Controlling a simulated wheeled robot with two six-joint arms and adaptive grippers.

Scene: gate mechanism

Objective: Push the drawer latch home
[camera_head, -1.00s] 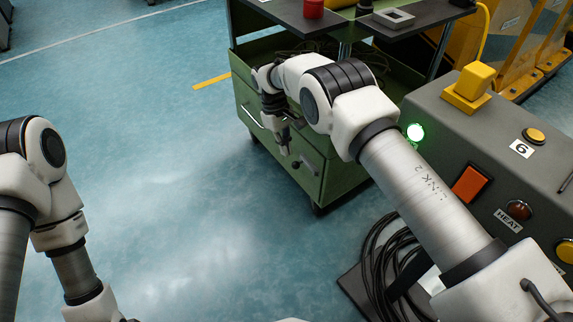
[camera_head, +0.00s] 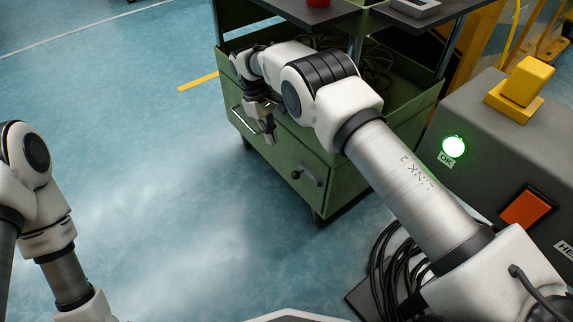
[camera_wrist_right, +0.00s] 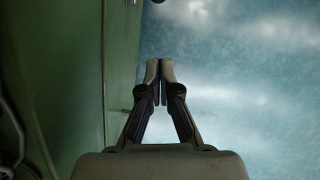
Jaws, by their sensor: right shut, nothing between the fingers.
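The drawer latch (camera_head: 308,176) is a small grey plate with a dark round knob (camera_head: 295,174) on the front of the green cart (camera_head: 345,190). My right gripper (camera_head: 270,137) is shut and empty. It hangs in front of the cart's front face, up and left of the latch in the head view, apart from it. In the right wrist view the closed fingertips (camera_wrist_right: 159,70) point along the green front, and only a dark bit shows at the top edge, perhaps the knob. My left arm shows at the left, but its gripper is out of view.
A bright bar handle (camera_head: 243,119) is left of the gripper on the cart front. Cables lie in the cart's tray. A grey console (camera_head: 480,150) with a lit green lamp (camera_head: 453,146) stands at the right. Black cable coils (camera_head: 392,262) lie below it. Floor at left is clear.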

